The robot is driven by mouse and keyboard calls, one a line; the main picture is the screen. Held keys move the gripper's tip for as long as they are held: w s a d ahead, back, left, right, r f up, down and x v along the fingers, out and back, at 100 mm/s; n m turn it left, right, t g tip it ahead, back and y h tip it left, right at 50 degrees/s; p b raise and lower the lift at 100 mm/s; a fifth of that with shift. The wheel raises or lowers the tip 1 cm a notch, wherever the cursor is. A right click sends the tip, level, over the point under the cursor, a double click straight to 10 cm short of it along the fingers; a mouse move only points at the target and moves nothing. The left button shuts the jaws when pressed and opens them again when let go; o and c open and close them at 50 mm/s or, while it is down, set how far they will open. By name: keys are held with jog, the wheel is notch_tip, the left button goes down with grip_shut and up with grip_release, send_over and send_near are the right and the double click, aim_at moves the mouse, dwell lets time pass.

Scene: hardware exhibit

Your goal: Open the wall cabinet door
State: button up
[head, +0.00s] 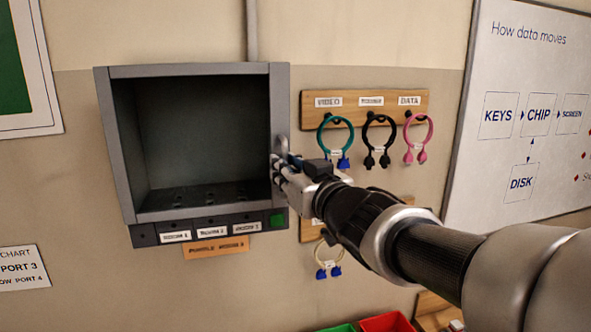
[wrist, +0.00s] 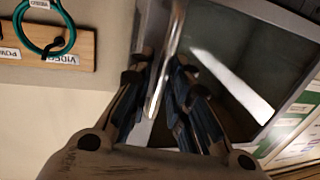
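The wall cabinet (head: 195,145) is a grey metal box on the wall, left of centre in the head view. Its front shows a dark interior; a pane with a bright streak (wrist: 232,85) across it shows in the wrist view. A pale metal handle (head: 280,146) stands at the right edge of the front. It also shows in the wrist view as a bar (wrist: 163,72) between my fingers. My gripper (head: 283,165) is at this handle, its fingers drawn in on both sides of the bar (wrist: 160,85). The door appears flush with the frame. The exact finger contact is hard to see.
Right of the cabinet, a wooden rack (head: 365,107) holds teal, black and pink cable loops, close to my arm. A whiteboard (head: 525,110) hangs farther right. Red (head: 386,322) and green bins sit below. The wall left of the cabinet is mostly bare.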

jog(key=shift+w+a, duration=0.2)
jog(key=shift+w, duration=0.05)
grip_shut()
dwell(0.6)
